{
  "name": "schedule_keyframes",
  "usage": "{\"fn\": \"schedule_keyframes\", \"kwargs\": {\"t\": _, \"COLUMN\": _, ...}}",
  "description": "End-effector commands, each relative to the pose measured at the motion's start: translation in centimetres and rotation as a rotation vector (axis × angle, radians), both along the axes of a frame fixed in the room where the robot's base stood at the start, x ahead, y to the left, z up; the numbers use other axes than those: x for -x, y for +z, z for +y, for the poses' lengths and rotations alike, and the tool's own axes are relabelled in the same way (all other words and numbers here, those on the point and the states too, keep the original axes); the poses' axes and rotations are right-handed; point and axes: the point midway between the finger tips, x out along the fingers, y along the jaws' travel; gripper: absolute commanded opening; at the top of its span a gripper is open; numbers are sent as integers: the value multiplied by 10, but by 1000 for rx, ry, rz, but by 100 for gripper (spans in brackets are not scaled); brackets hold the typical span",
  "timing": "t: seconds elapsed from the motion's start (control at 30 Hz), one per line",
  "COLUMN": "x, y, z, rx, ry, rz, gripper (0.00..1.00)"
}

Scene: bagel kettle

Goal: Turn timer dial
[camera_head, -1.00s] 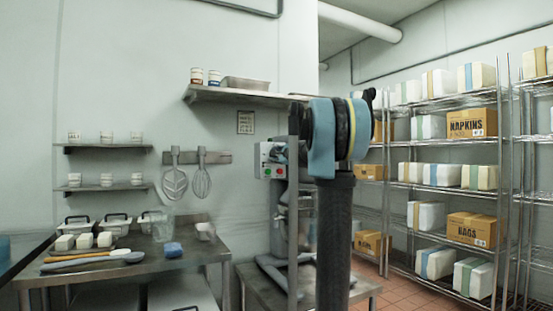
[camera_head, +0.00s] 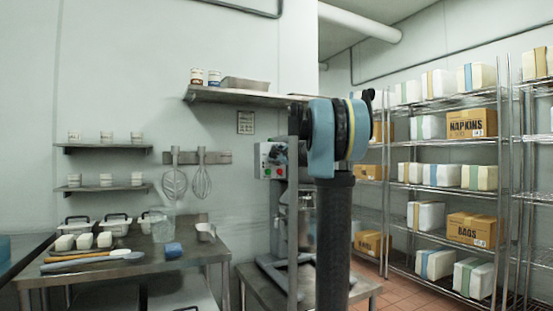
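A light grey control box (camera_head: 264,160) is on the mixer-like machine (camera_head: 283,225) at the centre. It carries a red button (camera_head: 267,172) and a green button (camera_head: 280,171). A small dark shape sits at the upper right of the box; I cannot tell whether it is the timer dial. My own arm stands upright just right of the box and hides part of the machine. My gripper is not visible in this view.
A steel table (camera_head: 150,265) with containers and utensils stands at left. A wall shelf (camera_head: 245,96) is above the box, and a whisk (camera_head: 201,180) hangs left of it. Wire racks (camera_head: 450,192) with boxes fill the right. Some tiled floor (camera_head: 400,292) is clear.

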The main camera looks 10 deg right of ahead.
Motion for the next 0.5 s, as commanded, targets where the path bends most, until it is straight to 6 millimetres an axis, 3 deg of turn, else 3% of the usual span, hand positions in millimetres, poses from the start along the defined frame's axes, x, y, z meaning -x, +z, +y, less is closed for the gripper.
{"fn": "schedule_keyframes", "kwargs": {"t": 0.5, "x": 8, "y": 2, "z": 0, "rx": 3, "ry": 1, "rz": -4, "gripper": 55}}
